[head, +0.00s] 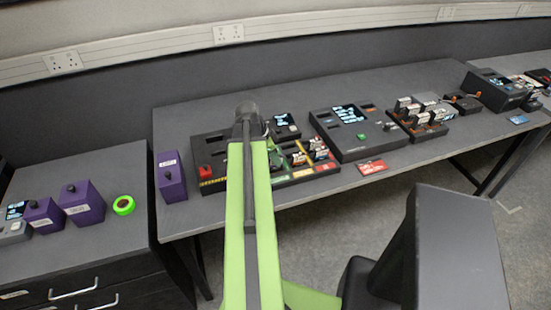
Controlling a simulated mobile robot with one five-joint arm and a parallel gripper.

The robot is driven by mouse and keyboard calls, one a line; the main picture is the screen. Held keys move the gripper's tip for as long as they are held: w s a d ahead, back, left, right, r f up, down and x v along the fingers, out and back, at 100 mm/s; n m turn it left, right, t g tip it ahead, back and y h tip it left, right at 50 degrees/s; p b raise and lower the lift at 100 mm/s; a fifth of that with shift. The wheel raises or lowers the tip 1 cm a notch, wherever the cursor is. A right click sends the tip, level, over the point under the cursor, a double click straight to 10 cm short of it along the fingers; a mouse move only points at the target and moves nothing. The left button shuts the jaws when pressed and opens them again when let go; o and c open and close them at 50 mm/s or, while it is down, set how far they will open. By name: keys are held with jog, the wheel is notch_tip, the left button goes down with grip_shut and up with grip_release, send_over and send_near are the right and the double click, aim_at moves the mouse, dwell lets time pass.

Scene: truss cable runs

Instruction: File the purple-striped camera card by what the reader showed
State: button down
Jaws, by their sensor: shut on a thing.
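My green arm reaches up the middle of the head view and ends in a dark joint over the table. No purple-striped card can be made out. A dark console with a lit screen (348,114) and a green button, possibly the reader, stands right of the arm. A dark tray with coloured strips (290,178) lies behind and beside my arm. It holds several small cards or blocks, and the arm covers part of it.
A red card (371,167) lies at the table's front edge, and a blue card (518,119) lies farther right. A rack of small upright items (420,122) stands right of the console. A purple box (171,177) stands at the table's left end. A green ring (123,205) lies on the left cabinet.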

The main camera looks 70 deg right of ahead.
jog(key=shift+f+b, duration=0.75)
dwell(0.5)
jog(key=c, duration=1.3)
grip_release()
jog(key=shift+c, duration=0.2)
jog(key=shift+o, duration=0.3)
jog(key=shift+o, duration=1.3)
notch_tip(320, 180, up, 8)
jog(key=p, duration=0.7)
jog(key=shift+f+p, duration=0.1)
jog(key=shift+p, duration=0.3)
jog(key=shift+f, duration=0.1)
